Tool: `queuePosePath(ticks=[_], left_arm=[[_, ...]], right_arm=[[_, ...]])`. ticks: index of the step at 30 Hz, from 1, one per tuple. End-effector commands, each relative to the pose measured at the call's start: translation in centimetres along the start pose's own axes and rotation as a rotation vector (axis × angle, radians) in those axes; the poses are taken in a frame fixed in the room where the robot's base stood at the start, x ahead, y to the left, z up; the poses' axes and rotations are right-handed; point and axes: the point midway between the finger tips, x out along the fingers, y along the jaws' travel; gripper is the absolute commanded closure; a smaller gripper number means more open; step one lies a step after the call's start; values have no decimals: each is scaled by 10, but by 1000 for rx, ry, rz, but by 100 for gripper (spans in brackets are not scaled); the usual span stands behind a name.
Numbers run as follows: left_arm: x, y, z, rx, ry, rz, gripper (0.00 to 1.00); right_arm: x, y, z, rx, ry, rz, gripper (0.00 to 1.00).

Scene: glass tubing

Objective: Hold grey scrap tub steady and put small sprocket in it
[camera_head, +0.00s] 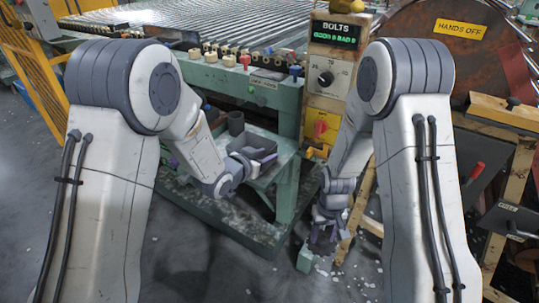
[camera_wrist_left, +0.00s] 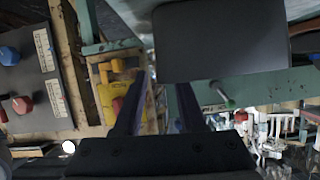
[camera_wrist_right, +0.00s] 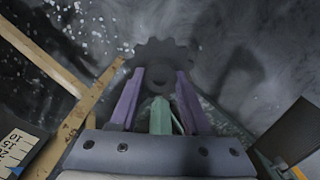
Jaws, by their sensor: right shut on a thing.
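The grey scrap tub (camera_head: 262,143) stands on a lower shelf of the green bench in the head view. It fills the upper middle of the left wrist view (camera_wrist_left: 222,40) as a dark grey box. My left gripper (camera_head: 262,162) is at the tub's near side, its fingers (camera_wrist_left: 160,80) apart with a gap between them; whether they touch the tub I cannot tell. The small sprocket (camera_wrist_right: 163,62) is a dark toothed disc with a centre hole. My right gripper (camera_wrist_right: 160,78) is shut on its near edge, pointing down over the floor. In the head view my right gripper (camera_head: 325,232) is right of the bench.
A dark cylindrical cup (camera_head: 236,122) stands behind the tub. A green bench leg (camera_head: 288,185) stands between the tub and my right gripper. A control panel (camera_head: 327,75) rises behind. Wooden framing (camera_head: 495,255) is at the right. Pale scraps lie on the floor.

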Motion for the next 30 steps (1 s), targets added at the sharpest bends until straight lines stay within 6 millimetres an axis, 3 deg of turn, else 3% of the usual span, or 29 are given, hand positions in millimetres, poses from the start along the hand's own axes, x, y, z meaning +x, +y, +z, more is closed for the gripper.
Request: queuePosePath(ticks=[6,17,20,30], left_arm=[[23,0,0,-1,-1,-1,60],[27,0,0,0,0,-1,60],[27,0,0,0,0,-1,98],[26,0,0,0,0,-1,100]], right_arm=[[2,0,0,0,1,0,100],[2,0,0,0,1,0,100],[2,0,0,0,1,0,100],[2,0,0,0,1,0,100]])
